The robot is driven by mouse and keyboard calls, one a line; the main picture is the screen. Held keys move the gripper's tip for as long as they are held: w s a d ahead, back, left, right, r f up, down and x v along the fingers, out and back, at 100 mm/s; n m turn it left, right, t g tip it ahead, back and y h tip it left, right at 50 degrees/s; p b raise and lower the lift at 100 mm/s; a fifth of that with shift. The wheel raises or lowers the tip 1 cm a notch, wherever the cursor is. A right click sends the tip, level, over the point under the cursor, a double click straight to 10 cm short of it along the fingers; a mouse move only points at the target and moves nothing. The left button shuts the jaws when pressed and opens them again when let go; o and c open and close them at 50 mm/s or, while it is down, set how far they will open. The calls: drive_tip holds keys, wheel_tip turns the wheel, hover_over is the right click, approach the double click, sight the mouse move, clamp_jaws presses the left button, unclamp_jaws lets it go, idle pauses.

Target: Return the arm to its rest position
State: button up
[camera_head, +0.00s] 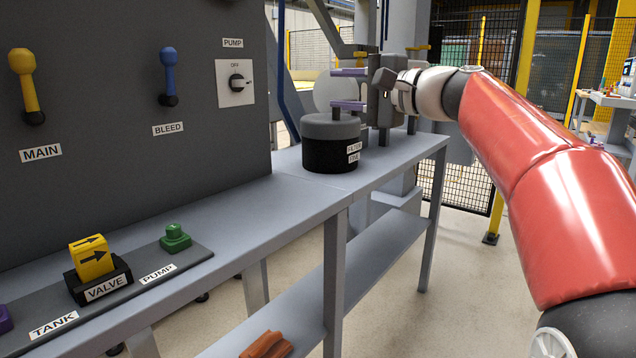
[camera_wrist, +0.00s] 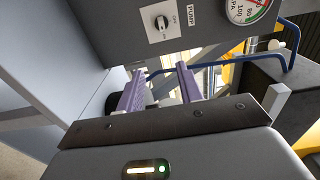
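My gripper (camera_head: 350,88) is at the end of my red arm, above the back end of the grey bench. Its two purple fingers are spread apart with nothing between them. A dark round canister (camera_head: 330,157) with a grey lid and knob stands on the bench just below my gripper. The lower finger is close to the lid's knob; I cannot tell whether they touch.
The dark panel (camera_head: 130,120) with yellow MAIN and blue BLEED levers and a PUMP switch (camera_head: 236,82) stands at left. The bench (camera_head: 270,215) carries a yellow valve block (camera_head: 92,258) and green pump piece (camera_head: 175,238). A brown object (camera_head: 266,345) lies on the lower shelf. Floor right of the bench is clear.

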drive_tip(key=s+d+f+n+g+h+p, duration=0.15)
drive_tip(key=s+f+h, duration=0.35)
drive_tip(key=s+f, duration=0.5)
drive_tip(key=s+d+f+n+g+h, duration=0.1)
drive_tip(key=s+f+n+g+h, duration=0.2)
drive_tip(key=s+f, duration=0.75)
drive_tip(key=s+d+f+n+h, duration=0.1)
drive_tip(key=s+d+f+h, duration=0.2)
drive_tip(key=f, duration=0.5)
drive_tip(key=s+d+f+n+h, duration=0.2)
drive_tip(key=s+d+f+h, duration=0.1)
drive_tip(key=s+f, duration=0.4)
drive_tip(key=shift+s+d+f+g+p, duration=0.2)
drive_tip(key=shift+d+f+g+p, duration=0.2)
drive_tip(key=shift+d, duration=0.5)
drive_tip(key=shift+a, duration=0.1)
